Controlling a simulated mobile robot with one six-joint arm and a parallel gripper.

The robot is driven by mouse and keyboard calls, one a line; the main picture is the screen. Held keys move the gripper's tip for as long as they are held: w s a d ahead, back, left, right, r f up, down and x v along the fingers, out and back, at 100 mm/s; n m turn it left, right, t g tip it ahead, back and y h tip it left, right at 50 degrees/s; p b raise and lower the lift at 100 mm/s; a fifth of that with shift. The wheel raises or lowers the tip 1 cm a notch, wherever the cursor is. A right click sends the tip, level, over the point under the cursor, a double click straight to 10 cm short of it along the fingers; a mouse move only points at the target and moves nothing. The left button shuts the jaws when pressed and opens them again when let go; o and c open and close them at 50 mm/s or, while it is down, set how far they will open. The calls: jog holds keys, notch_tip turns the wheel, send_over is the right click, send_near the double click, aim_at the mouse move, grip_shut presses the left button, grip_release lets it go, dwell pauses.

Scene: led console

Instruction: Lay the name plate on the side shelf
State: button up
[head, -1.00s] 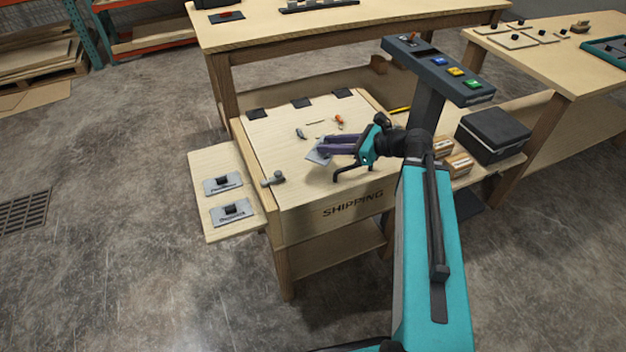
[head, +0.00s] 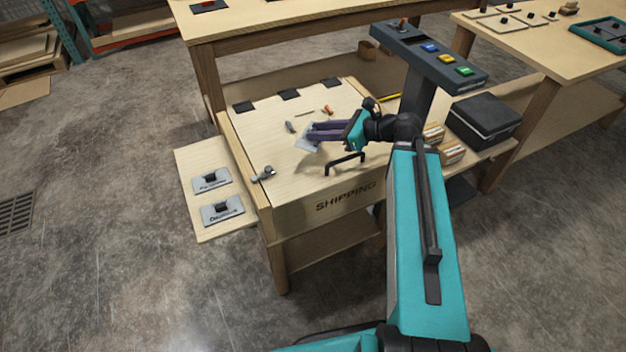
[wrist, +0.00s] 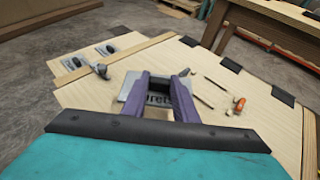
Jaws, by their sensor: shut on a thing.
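My gripper (head: 312,133) is shut on a grey name plate (head: 304,142) over the lid of the shipping box. In the wrist view the name plate (wrist: 129,89) sits between the purple fingers (wrist: 158,84), with part of its dark lettering showing. The side shelf (head: 185,160) is a pale wooden board at the left of the box, left of my gripper. Two other grey plates with black knobs lie on it, an upper one (head: 203,187) and a lower one (head: 233,213).
The shipping box lid (head: 270,130) carries a black-and-grey latch (head: 264,174) at its left edge and small loose tools, one with an orange end (head: 327,109). A button console (head: 432,58) stands on a post at right. The shelf's far end is bare.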

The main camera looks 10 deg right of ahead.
dwell(0.3)
notch_tip(320, 180, up, 5)
jog(key=p, duration=0.5)
jog(key=shift+s+r, duration=0.1)
jog(key=shift+r, duration=0.1)
jog(key=shift+a, duration=0.1)
dwell(0.3)
